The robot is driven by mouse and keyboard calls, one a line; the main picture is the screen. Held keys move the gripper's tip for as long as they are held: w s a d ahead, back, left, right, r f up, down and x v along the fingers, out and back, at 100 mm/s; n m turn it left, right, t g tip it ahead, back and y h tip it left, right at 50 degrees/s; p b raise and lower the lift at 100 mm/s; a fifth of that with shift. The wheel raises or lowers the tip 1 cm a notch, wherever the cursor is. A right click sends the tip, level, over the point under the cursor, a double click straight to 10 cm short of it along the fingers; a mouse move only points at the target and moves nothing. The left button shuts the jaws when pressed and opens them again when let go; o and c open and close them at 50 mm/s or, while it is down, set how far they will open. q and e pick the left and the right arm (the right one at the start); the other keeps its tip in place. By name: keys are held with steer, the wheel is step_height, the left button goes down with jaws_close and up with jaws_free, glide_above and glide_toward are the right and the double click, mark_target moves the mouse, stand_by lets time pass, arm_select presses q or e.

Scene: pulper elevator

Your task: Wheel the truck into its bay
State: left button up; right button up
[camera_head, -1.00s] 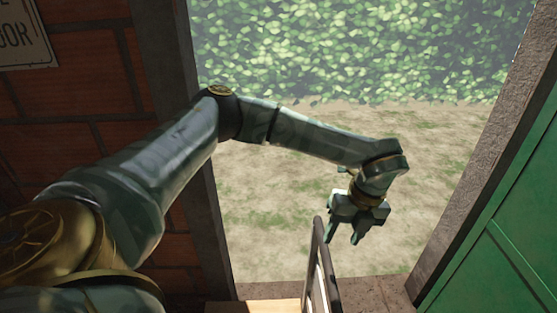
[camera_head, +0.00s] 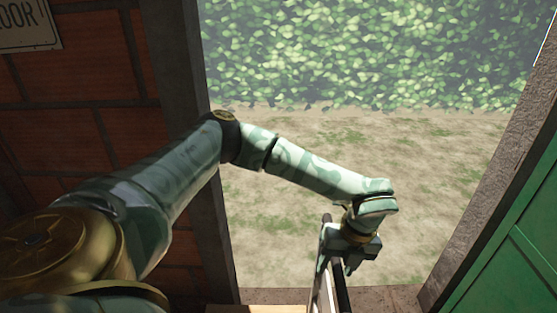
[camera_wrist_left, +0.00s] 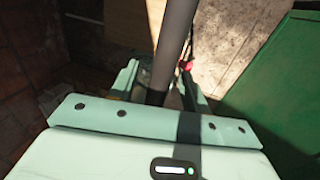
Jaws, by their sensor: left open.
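The truck shows only in part in the head view, as an upright dark tubular frame (camera_head: 342,296) at the bottom centre. My left gripper (camera_head: 335,266) reaches down over the top of this frame. In the left wrist view a thick dark grey bar (camera_wrist_left: 176,40), likely the truck's tube, runs down between the fingers of my left gripper (camera_wrist_left: 162,82). The fingers stand open on either side of it. Contact cannot be told. The truck's lower part and its bay are not visible. My right gripper is out of view.
A doorway opens onto bare ground (camera_head: 270,245) and a hedge (camera_head: 370,50). A brick wall (camera_head: 70,120) with a sign (camera_head: 28,24) stands left. A green door (camera_head: 510,270) and a stone jamb (camera_head: 485,190) stand right. A small red item (camera_wrist_left: 186,65) shows in the wrist view.

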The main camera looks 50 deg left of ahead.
arm_select(q)
steer(key=c, duration=0.8)
steer(key=shift+o, duration=0.2)
steer(key=shift+s+a+r+p, duration=0.15)
steer(key=shift+s+a+p, duration=0.15)
steer(key=shift+p, duration=0.15)
steer(key=s+a+p, duration=0.6)
steer(key=s+a, duration=0.1)
steer(key=s, duration=0.1)
steer(key=shift+s+a, duration=0.25)
steer(key=shift+s, duration=0.05)
